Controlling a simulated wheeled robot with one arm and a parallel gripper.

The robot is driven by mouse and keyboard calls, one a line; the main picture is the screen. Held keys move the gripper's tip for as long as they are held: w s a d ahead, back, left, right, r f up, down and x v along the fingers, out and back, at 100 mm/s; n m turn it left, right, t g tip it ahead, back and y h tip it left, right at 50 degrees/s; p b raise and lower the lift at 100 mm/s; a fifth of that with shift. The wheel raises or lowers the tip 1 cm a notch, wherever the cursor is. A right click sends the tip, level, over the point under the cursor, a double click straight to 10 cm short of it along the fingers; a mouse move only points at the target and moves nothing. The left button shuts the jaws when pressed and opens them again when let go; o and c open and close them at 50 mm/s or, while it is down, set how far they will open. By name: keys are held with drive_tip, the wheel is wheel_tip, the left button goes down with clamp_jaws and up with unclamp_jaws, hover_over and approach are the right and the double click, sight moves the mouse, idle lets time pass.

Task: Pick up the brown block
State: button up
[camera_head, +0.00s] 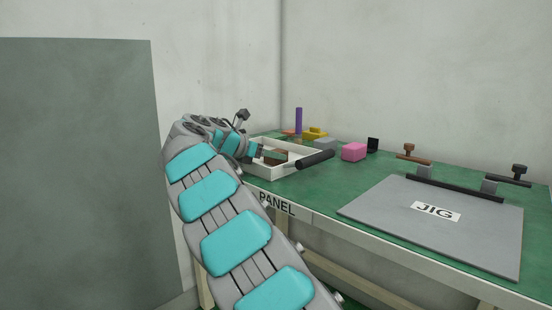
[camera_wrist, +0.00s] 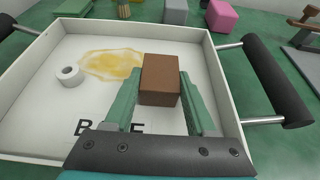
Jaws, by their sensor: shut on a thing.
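The brown block (camera_wrist: 159,80) is between the two green fingers of my gripper (camera_wrist: 160,103) in the wrist view. The fingers are shut on its sides. The block is over the white tray (camera_wrist: 198,64), inside its walls; I cannot tell whether it touches the tray floor. In the head view the brown block (camera_head: 274,155) shows small in the tray (camera_head: 262,178), with my gripper (camera_head: 262,154) reaching in from the left.
The tray holds a white ring (camera_wrist: 70,76) and a yellowish stain. A black handle (camera_wrist: 276,78) sticks out at its right. A grey jig plate (camera_head: 400,220) lies at right.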

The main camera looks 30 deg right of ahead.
clamp_jaws()
